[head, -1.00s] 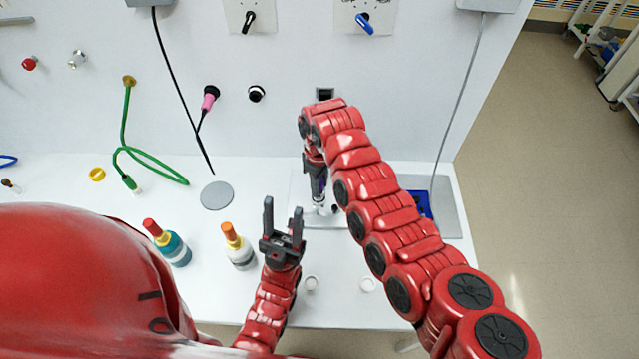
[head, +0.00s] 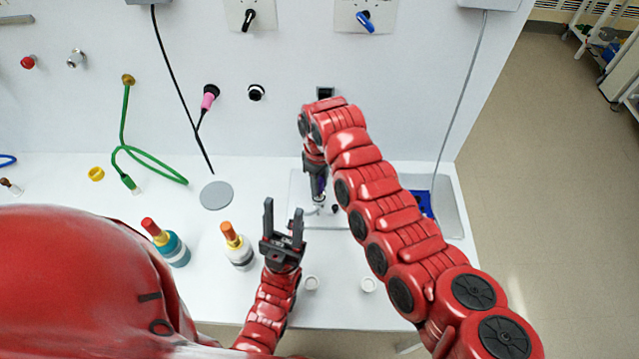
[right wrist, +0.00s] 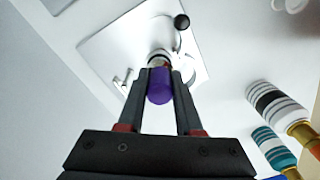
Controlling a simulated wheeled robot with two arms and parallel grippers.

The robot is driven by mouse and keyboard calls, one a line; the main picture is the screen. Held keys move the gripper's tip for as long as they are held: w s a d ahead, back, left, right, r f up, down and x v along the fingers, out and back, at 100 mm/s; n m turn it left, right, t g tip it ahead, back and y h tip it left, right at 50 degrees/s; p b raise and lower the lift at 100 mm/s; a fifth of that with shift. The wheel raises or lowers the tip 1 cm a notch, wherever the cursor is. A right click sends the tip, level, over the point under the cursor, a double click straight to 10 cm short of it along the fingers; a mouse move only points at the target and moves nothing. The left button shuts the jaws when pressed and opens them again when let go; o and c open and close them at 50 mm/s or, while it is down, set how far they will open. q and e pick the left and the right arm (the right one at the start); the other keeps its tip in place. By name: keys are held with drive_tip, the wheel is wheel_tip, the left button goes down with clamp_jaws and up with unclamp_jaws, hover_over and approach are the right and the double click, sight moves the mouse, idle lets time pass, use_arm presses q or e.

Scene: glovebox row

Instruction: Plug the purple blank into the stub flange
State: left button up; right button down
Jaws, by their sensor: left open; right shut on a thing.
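The purple blank (right wrist: 159,86) is a short purple cylinder between the fingertips of my right gripper (right wrist: 160,78), which is shut on it. The stub flange (right wrist: 160,56) is a pale metal ring straight beyond the blank's far end. In the right wrist view they line up closely; I cannot tell whether they touch or the blank is inside. In the head view my right gripper (head: 318,188) points down over the metal plate, largely hiding the blank and flange. My left gripper (head: 284,226) is open and empty above the table, left of the right gripper.
The metal plate (right wrist: 108,42) carries a black knob (right wrist: 182,21) beside the flange. Bottles with orange (head: 240,253) and red (head: 178,249) caps stand left of my left gripper. A blue tray (head: 421,203) is at right.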

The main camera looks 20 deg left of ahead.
drive_tip(key=shift+f+b, duration=0.75)
drive_tip(key=shift+f, duration=0.4)
drive_tip(key=c, duration=0.5)
unclamp_jaws()
drive_tip(key=shift+r+p, duration=0.3)
drive_tip(key=shift+r, duration=0.3)
wheel_tip(320, 180, up, 9)
drive_tip(key=shift+w+r+p, duration=0.1)
drive_tip(key=shift+r+p, duration=0.05)
drive_tip(key=shift+p, duration=0.4)
wheel_tip(320, 180, up, 7)
drive_tip(key=p, duration=0.3)
